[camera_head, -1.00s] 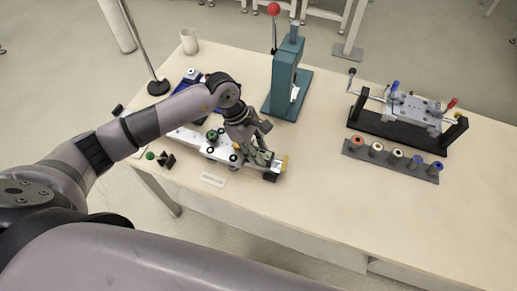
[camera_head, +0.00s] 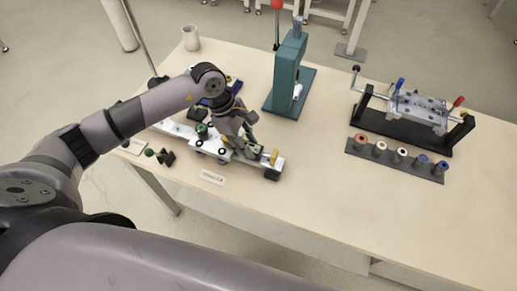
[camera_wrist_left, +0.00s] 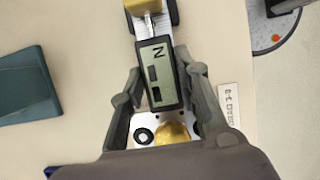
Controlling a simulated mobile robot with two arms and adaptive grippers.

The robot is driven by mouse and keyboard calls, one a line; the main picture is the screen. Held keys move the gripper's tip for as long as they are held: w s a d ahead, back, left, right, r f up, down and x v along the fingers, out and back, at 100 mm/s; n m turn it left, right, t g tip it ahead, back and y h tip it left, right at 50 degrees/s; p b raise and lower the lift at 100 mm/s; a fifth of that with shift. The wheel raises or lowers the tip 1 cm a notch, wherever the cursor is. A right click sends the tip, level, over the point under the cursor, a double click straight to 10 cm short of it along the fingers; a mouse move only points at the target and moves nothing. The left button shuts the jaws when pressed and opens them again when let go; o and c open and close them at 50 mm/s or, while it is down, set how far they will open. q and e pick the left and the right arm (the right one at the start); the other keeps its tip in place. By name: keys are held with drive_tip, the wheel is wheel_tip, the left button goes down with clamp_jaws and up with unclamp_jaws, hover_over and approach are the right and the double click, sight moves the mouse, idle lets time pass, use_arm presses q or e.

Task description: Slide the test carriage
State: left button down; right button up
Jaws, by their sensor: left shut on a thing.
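Near the wrist, a yellow knob (camera_wrist_left: 173,134) and a black ring (camera_wrist_left: 144,136) show. My arm hides part of the track. My right gripper is not in view.
A teal press (camera_head: 288,80) with a red ball handle stands behind the track. A black-framed fixture (camera_head: 405,120) and a rack of several spools (camera_head: 398,158) stand to the right. A white cup (camera_head: 191,38) is at the back left. The table's middle is clear.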

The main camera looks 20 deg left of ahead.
sight(203, 128)
use_arm(q)
drive_tip(key=a+b, duration=0.2)
drive_tip(key=a, duration=0.2)
drive_tip(key=a+b, duration=0.2)
drive_tip(key=a, duration=0.2)
drive_tip(key=a+b, duration=0.2)
drive_tip(key=a, duration=0.2)
drive_tip(key=shift+w+a+f, duration=0.1)
drive_tip(key=shift+w+a, duration=0.15)
drive_tip(key=shift+a, duration=0.4)
drive_tip(key=c, duration=1.2)
unclamp_jaws()
